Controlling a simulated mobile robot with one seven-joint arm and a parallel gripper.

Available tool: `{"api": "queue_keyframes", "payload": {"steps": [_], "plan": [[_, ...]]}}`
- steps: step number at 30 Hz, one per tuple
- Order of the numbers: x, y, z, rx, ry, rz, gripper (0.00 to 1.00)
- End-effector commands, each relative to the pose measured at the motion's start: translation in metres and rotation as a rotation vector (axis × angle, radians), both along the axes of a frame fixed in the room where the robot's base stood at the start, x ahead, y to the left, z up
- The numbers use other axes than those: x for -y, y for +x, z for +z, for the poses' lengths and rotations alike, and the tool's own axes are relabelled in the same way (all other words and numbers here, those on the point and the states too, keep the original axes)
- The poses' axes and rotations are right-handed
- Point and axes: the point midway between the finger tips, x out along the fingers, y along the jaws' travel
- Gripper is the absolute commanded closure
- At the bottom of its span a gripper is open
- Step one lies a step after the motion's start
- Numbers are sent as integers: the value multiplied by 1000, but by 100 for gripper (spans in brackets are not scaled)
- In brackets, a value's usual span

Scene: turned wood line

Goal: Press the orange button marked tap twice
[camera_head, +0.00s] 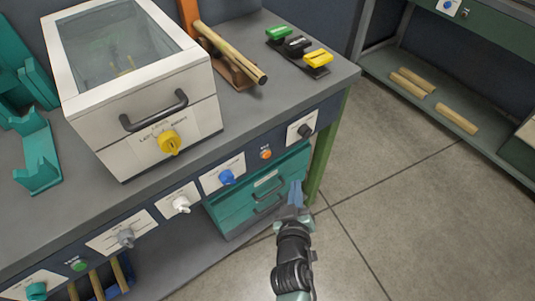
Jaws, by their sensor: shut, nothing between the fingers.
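An orange button (266,154) sits on the dark front panel of the bench, between a blue knob and a black knob. A small label above it is too small to read. My gripper (296,184) is shut and empty, with its blue-grey fingers pointing up toward the bench front. In the picture it is below and to the right of the orange button, apart from it, in front of the right end of the teal drawers.
The panel also carries a blue knob (227,177), a black knob (305,131), a white knob (181,204) and a green button (78,266). Teal drawers (262,197) with handles lie below. A white glass-topped box (150,115) stands above. Open floor (400,210) lies right.

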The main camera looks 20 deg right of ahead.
Motion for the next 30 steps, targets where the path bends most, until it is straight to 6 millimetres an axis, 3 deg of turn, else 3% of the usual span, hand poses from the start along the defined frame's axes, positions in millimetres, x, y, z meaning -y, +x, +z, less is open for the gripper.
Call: {"api": "queue_keyframes", "payload": {"steps": [15, 21, 30], "plan": [[-23, 64, -2, 4, 1, 0, 100], [-28, 76, -1, 1, 0, 0, 100], [-29, 79, 1, 1, 0, 0, 100]]}}
